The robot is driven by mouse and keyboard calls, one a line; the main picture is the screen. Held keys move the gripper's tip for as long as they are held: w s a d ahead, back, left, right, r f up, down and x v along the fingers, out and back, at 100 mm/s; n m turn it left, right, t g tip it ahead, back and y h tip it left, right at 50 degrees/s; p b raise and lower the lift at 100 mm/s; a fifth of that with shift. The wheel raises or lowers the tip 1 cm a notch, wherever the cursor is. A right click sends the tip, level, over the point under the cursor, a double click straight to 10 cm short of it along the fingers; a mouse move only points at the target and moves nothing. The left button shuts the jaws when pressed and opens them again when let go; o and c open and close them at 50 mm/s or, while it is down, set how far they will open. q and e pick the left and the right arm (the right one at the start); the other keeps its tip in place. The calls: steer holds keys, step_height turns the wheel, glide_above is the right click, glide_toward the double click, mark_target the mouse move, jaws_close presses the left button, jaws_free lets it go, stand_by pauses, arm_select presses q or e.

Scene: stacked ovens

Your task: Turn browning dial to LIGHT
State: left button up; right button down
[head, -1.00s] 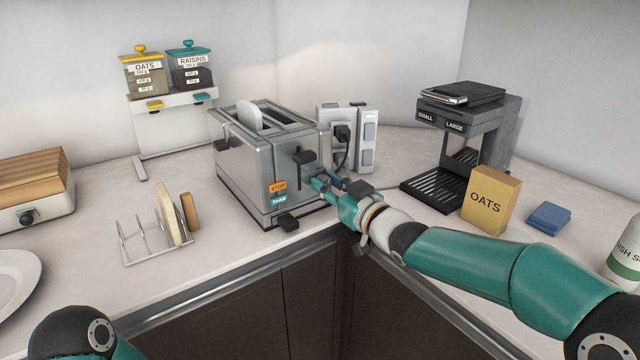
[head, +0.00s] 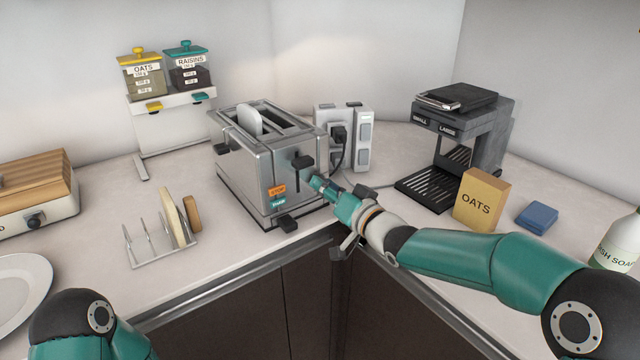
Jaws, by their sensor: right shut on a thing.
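The silver toaster (head: 243,178) stands on the counter with a slice of bread (head: 248,121) sticking up from a slot. Its front end has a black lever (head: 302,162), an orange STOP button (head: 277,190) and a teal button (head: 278,203) below it. My right gripper (head: 316,184) is at the right part of this front end, below and right of the lever, with its fingers shut. The browning dial is not visible; the fingers cover the spot they close on, and its setting cannot be read. Of my left arm only a link shows at the lower left; its gripper is out of view.
A toast rack (head: 160,246) with bread slices stands left of the toaster. A socket block (head: 362,140) with a plug is behind it. A black dispenser (head: 465,130), an oats box (head: 480,200) and a blue sponge (head: 537,217) are to the right. The counter's front edge is close below.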

steer(key=shift+d, duration=0.1)
stand_by(0.3)
steer(key=c, duration=0.9)
jaws_free()
steer(key=v, duration=1.2)
steer(key=shift+f, duration=0.1)
steer(key=shift+f, duration=0.1)
